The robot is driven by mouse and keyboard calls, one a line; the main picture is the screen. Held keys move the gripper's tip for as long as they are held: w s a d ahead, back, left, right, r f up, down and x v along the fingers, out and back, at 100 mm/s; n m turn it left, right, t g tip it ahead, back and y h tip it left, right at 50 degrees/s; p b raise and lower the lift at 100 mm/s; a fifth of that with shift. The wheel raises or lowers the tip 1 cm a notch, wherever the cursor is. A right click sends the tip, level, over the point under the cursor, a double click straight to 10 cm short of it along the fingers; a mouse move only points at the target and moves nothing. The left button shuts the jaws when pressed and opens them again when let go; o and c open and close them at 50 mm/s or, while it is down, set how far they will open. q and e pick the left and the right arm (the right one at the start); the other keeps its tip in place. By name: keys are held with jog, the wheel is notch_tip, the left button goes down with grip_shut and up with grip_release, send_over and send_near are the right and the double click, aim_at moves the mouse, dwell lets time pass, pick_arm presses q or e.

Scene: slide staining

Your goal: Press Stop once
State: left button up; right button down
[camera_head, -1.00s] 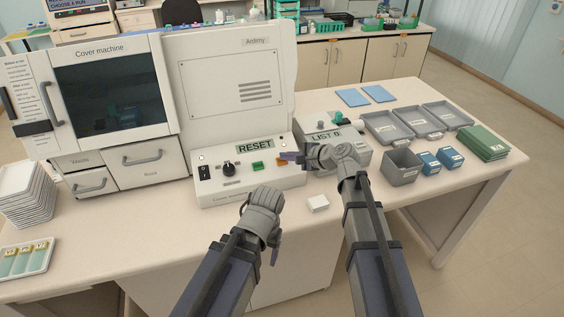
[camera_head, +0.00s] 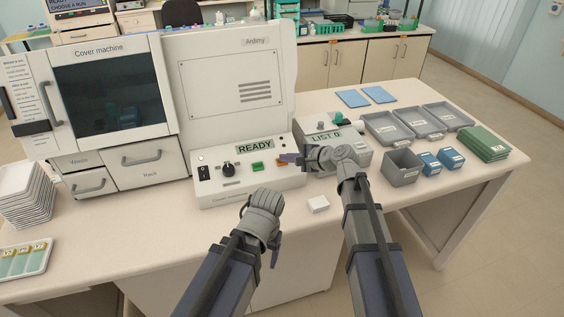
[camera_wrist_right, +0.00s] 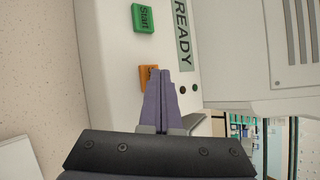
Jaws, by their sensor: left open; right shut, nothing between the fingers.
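The cover machine (camera_head: 240,60) stands at the back left of the table, and its display (camera_head: 254,146) reads READY. On its front panel are the green Start button (camera_head: 257,167), also in the right wrist view (camera_wrist_right: 145,18), and an orange button (camera_wrist_right: 146,77) whose label is mostly hidden by my fingers. My right gripper (camera_head: 286,158) is shut and empty, its fingertips (camera_wrist_right: 160,74) over the edge of the orange button; I cannot tell whether they touch it. My left gripper (camera_head: 274,250) is open, low in front of the table, away from the panel.
A black knob (camera_head: 228,170) and a black switch (camera_head: 204,173) are on the same panel. A grey device reading LIST 0 (camera_head: 327,135) stands just right, close to my right gripper. A small white box (camera_head: 318,204) lies in front. Grey trays (camera_head: 394,126) are farther right.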

jog(key=shift+r, duration=0.1)
dwell(0.3)
jog(key=shift+s+d+r+p, duration=0.1)
jog(key=shift+s+r+p, duration=0.15)
jog(key=shift+r+p, duration=0.45)
jog(key=r+p, duration=0.1)
jog(key=s+r+p, duration=0.1)
jog(key=r+p, duration=0.2)
jog(key=shift+s+d+r+p, duration=0.25)
jog(key=shift+s+p, duration=0.05)
jog(key=shift+p, duration=0.1)
dwell(0.6)
